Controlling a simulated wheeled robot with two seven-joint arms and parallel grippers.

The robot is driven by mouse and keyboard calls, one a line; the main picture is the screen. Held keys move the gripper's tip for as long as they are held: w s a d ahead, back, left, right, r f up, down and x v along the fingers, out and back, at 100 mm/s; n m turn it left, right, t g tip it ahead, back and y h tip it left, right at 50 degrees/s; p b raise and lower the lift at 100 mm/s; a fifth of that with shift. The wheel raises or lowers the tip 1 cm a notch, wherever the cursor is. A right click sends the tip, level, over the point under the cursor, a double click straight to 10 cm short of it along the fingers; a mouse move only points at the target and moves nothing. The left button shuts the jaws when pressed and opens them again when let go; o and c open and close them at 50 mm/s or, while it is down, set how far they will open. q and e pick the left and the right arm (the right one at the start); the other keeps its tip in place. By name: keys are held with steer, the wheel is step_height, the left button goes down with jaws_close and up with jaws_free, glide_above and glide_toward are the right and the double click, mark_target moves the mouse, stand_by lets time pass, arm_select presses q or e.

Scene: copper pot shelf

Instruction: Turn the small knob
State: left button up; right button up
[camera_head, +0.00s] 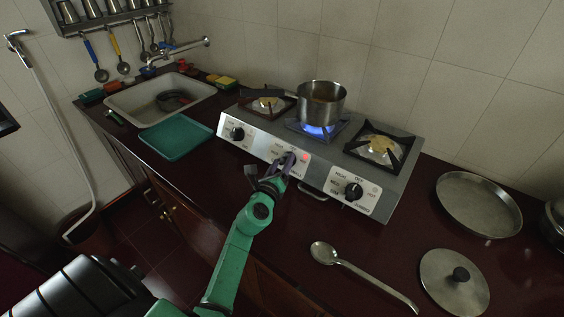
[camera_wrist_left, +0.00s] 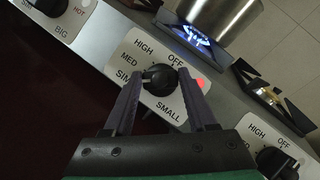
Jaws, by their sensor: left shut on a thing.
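The small knob (camera_wrist_left: 159,78) is black and round, on a white panel marked HIGH, MED, SIM, OFF and SMALL on the stove front. My left gripper (camera_head: 284,163) reaches the middle panel of the stove (camera_head: 225,121) from the front. In the left wrist view its two dark fingers (camera_wrist_left: 160,82) stand on either side of the small knob and are shut on it. A red light (camera_wrist_left: 198,84) glows on the panel. A blue flame (camera_head: 318,129) burns under a steel pot (camera_head: 321,101) on the middle burner. My right gripper is not in view.
The big knob (camera_head: 237,133) is to the left and the jumbo knob (camera_head: 353,191) to the right. A ladle (camera_head: 323,253), a lid (camera_head: 453,281) and a round pan (camera_head: 478,204) lie on the right counter. A green tray (camera_head: 178,138) lies left, beside the sink (camera_head: 141,98).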

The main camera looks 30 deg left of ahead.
arm_select(q)
steer(key=o, duration=1.4)
steer(key=shift+c, duration=0.2)
steer(key=shift+s+d, duration=0.1)
steer(key=shift+s, duration=0.4)
steer(key=b+v, duration=0.2)
steer(key=v, duration=1.1)
steer(key=shift+s, duration=0.25)
